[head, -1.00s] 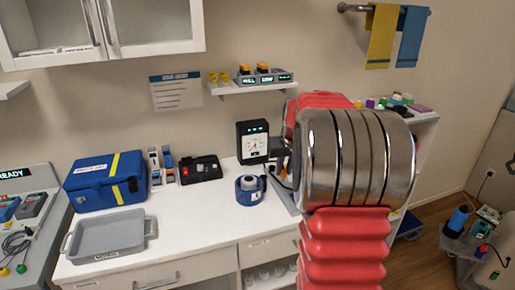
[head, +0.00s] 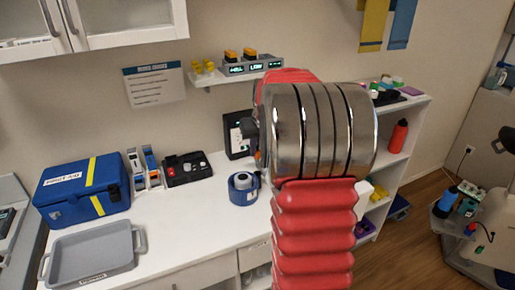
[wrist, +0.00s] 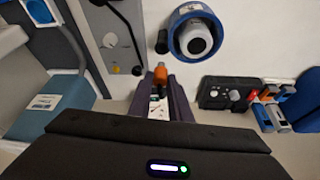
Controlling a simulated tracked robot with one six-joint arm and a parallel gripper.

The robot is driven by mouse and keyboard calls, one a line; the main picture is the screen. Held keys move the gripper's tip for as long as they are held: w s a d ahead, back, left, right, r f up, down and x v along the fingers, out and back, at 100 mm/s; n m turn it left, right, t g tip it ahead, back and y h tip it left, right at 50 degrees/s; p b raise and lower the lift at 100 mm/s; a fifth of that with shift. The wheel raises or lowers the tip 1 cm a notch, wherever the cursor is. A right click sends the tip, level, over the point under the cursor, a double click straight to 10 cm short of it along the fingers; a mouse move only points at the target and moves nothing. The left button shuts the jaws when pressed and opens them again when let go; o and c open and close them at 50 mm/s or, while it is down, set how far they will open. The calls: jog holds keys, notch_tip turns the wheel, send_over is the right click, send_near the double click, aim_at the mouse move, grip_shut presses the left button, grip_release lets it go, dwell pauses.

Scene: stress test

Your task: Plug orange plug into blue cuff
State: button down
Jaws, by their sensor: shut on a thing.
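The blue cuff (head: 243,195) stands on the white worktop, a blue ring around a grey round piece. In the wrist view the cuff (wrist: 178,42) is at the top, just right of centre, with a grey and black piece inside it. My gripper (wrist: 162,88) is shut on the orange plug (wrist: 160,73), whose orange end sticks out between the dark fingers. The plug is apart from the cuff in the wrist picture. In the head view my arm hides most of the gripper and I cannot make out the plug clearly.
A black gauge box (head: 236,135) stands behind the cuff, partly hidden by my arm. A dark box with a red switch (head: 188,168), a blue first-aid case (head: 82,190) and a grey tray (head: 92,258) stand to the left. The worktop between tray and cuff is clear.

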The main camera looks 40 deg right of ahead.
aim_at(259, 156)
jog(key=shift+f, duration=0.15)
jog(key=shift+f, duration=1.7)
jog(key=shift+s+f, duration=0.1)
jog(key=shift+f, duration=1.35)
dwell(0.6)
dwell(0.4)
jog(key=c, duration=1.6)
grip_release()
jog(key=shift+o, duration=0.2)
jog(key=shift+r, duration=0.1)
jog(key=v, duration=1.3)
jog(key=shift+s+r, duration=0.2)
jog(key=shift+a+f, duration=0.1)
